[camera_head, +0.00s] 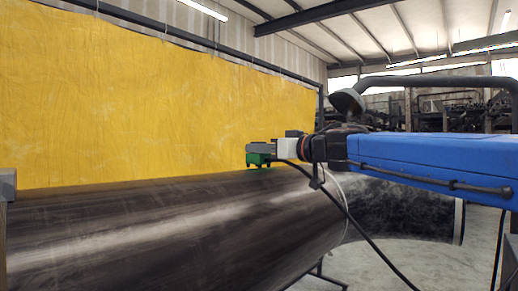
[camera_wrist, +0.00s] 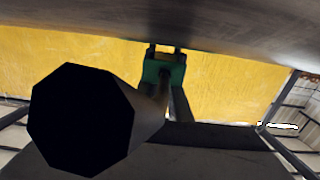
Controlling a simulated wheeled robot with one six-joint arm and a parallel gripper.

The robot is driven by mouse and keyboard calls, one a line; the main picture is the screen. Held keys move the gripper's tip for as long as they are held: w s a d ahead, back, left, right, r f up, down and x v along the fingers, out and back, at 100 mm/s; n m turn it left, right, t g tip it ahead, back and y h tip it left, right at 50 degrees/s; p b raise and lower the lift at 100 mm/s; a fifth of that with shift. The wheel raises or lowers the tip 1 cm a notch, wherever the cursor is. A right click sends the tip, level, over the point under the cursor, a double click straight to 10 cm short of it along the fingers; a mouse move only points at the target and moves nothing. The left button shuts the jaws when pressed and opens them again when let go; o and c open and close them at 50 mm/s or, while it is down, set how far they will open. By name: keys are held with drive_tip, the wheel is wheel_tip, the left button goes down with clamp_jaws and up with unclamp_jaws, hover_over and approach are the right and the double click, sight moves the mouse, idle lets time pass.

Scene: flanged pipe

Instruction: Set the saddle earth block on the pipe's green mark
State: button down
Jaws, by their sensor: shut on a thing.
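The green saddle earth block (camera_head: 259,159) is at the end of my gripper (camera_head: 262,149) in the head view, just over the top of the dark pipe (camera_head: 150,230). It also shows in the wrist view (camera_wrist: 163,70), between my fingers, with two short prongs toward the pipe surface (camera_wrist: 230,25). My gripper is shut on the block. The block's lower edge is very close to the pipe's top line; I cannot tell whether they touch. I see no green mark on the visible pipe surface in either view.
A yellow sheet (camera_head: 150,95) hangs behind the pipe. A pale ring (camera_head: 344,215) circles the pipe right of the block, and a darker pipe section (camera_head: 405,208) continues beyond it. A black cable hangs from my arm across the pipe. Grey posts stand at the left edge.

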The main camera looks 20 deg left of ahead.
drive_tip(key=shift+f, duration=0.25)
drive_tip(key=c, duration=1.6)
unclamp_jaws()
drive_tip(key=shift+o, duration=0.2)
drive_tip(key=shift+f, duration=0.1)
drive_tip(key=v, duration=1.7)
wheel_tip(320, 180, up, 9)
drive_tip(key=shift+d, duration=0.2)
drive_tip(key=shift+s, duration=0.15)
